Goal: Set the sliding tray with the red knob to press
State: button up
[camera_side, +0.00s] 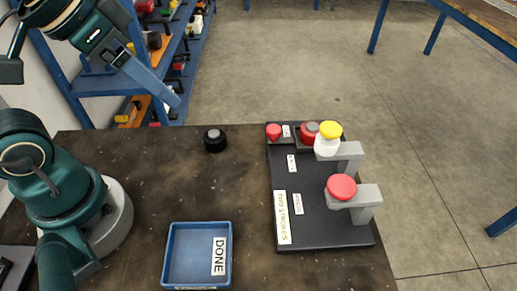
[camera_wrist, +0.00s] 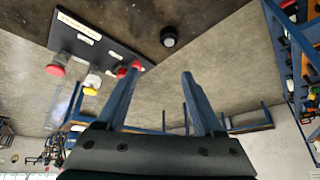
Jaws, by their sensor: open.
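A black board (camera_side: 300,236) lies on the right of the table. At its far end is a red knob (camera_side: 273,131) beside a small white label (camera_side: 287,131). To its right, a red round part with a grey top (camera_side: 310,129) sits in a dark tray-like recess, partly hidden by a white bottle with a yellow cap (camera_side: 329,133). I cannot tell how far the tray is slid. My gripper (camera_side: 174,99) is open and empty, high at the upper left, well away from the board. In the wrist view its fingers (camera_wrist: 161,73) are spread, with the board (camera_wrist: 105,42) beyond.
A grey bracket bears the bottle; a nearer bracket (camera_side: 366,198) bears a red disc (camera_side: 341,187). A black round knob (camera_side: 215,140) stands on the table. A blue tray (camera_side: 171,262) labelled DONE sits at the front. Blue shelves (camera_side: 100,85) stand behind.

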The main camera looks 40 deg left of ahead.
jog(key=w+d+r+m+g, duration=0.1)
jog(key=w+r+m, duration=0.15)
jog(key=w, duration=0.35)
jog(key=m+g, duration=0.2)
jog(key=g, duration=0.2)
send_over(272, 129)
notch_tip(272, 129, down, 8)
jog(key=f, duration=0.1)
jog(key=shift+m+g, duration=0.25)
jog(key=shift+g, duration=0.05)
notch_tip(272, 129, down, 8)
jog(key=shift+w+f, duration=0.1)
jog(key=shift+f, duration=0.1)
grip_shut()
jog(key=shift+r, duration=0.1)
